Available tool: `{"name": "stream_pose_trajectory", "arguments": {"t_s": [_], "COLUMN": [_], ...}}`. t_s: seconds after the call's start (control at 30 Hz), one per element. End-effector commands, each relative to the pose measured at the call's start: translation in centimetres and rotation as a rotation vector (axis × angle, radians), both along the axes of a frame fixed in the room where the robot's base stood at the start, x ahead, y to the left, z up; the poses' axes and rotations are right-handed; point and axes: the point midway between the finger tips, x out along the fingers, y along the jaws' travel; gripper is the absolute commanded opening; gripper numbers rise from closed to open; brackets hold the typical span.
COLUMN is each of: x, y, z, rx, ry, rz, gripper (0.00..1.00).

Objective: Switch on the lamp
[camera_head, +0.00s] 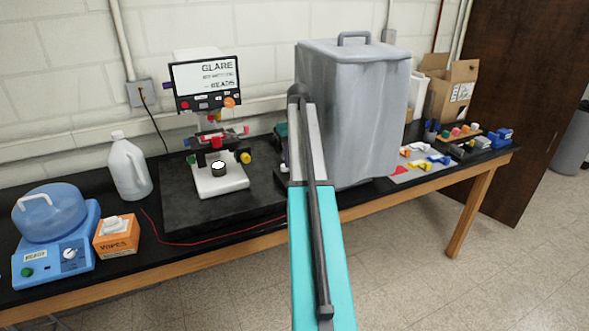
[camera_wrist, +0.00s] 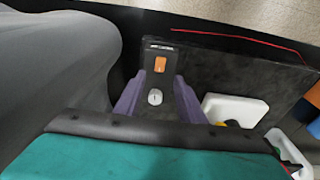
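A small dark control box shows in the wrist view, with an orange rocker switch (camera_wrist: 160,64) and a round white knob (camera_wrist: 155,97) on its face. I cannot tell for sure that it belongs to the lamp. My gripper (camera_wrist: 159,92) has two purple fingers, spread apart on either side of the box's knob end; contact is unclear. In the head view my arm hides the gripper and most of the box area. An instrument with a screen (camera_head: 205,75) stands left of my arm, with a white base (camera_head: 219,184) on a dark slab (camera_head: 180,205).
A large grey lidded bin (camera_head: 355,110) stands close to the right of my arm. A red cord (camera_head: 200,241) runs along the bench front. A white jug (camera_head: 128,168), an orange wipes box (camera_head: 116,237) and a blue device (camera_head: 55,250) stand at left.

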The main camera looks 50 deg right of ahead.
Motion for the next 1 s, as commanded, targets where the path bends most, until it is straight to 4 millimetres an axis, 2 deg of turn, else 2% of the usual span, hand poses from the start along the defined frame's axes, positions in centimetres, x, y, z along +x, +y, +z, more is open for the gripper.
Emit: {"name": "stream_pose_trajectory", "arguments": {"t_s": [0.3, 0.5, 1.0], "x": [-0.4, -0.7, -0.8], "y": [0.1, 0.2, 0.3], "z": [3.7, 5.4, 6.1], "rx": [-0.001, 0.000, 0.000], "ry": [-0.001, 0.000, 0.000], "rz": [0.000, -0.001, -0.001], "gripper": [0.36, 0.36, 0.36]}}
